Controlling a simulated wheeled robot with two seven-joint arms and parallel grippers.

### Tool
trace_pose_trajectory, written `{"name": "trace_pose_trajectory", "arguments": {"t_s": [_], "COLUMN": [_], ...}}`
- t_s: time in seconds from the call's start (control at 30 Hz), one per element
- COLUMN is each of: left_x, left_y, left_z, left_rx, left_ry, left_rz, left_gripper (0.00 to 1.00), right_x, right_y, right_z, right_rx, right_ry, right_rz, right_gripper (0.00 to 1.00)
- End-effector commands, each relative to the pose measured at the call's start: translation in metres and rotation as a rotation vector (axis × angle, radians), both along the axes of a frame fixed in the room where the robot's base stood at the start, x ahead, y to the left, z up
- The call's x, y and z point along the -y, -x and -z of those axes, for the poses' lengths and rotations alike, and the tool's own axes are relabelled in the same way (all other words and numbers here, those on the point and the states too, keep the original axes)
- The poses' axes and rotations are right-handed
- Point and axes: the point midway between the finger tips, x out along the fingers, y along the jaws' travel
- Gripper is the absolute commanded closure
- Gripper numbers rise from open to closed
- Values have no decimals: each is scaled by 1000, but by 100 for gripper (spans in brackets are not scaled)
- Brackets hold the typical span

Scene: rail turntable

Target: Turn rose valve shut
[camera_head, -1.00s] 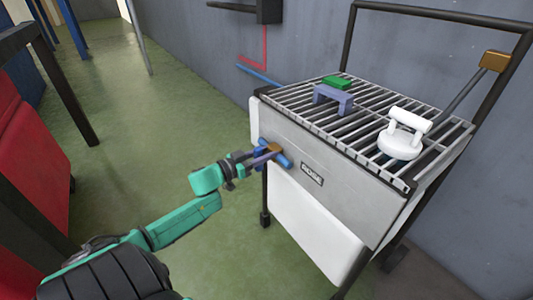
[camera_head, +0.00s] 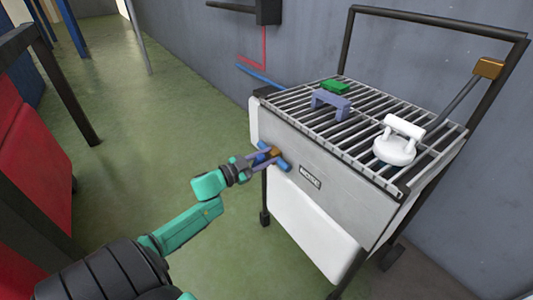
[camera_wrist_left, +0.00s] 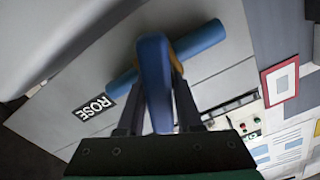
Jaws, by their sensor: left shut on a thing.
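The rose valve (camera_head: 287,168) is a blue bar handle with a brown hub on the grey front panel of a cart. A dark "ROSE" plate (camera_head: 310,178) sits to its right on the panel. In the left wrist view the blue bar (camera_wrist_left: 205,40) runs slantwise, with the ROSE label (camera_wrist_left: 93,107) at its lower left end. My left gripper (camera_head: 265,158) is shut on the valve handle. In the left wrist view a blue part (camera_wrist_left: 154,80) of the handle lies between its dark fingers and hides much of the hub. My right gripper is out of view.
The cart's slatted top (camera_head: 345,135) holds a green block (camera_head: 334,86), a lilac bridge-shaped piece (camera_head: 330,101) and a white round piece with a handle (camera_head: 396,148). A grey wall stands behind. Green floor (camera_head: 170,120) lies open to the left, beside a red panel (camera_head: 35,160).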

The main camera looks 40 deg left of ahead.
Motion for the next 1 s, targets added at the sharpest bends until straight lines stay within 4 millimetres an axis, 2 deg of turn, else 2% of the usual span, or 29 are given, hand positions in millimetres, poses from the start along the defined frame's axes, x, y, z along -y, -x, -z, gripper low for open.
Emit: {"name": "trace_pose_trajectory", "arguments": {"t_s": [0.2,0.5,1.0], "left_x": [3,5,7], "left_y": [1,2,3], "left_z": [2,7,14], "left_rx": [56,137,264], "left_ry": [-192,-466,-891], "left_rz": [0,0,-1], "left_gripper": [100,100,100], "right_x": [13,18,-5], "right_y": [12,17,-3], "right_z": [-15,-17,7], "right_rx": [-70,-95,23], "right_ry": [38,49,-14], "right_rz": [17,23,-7], "right_gripper": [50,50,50]}}
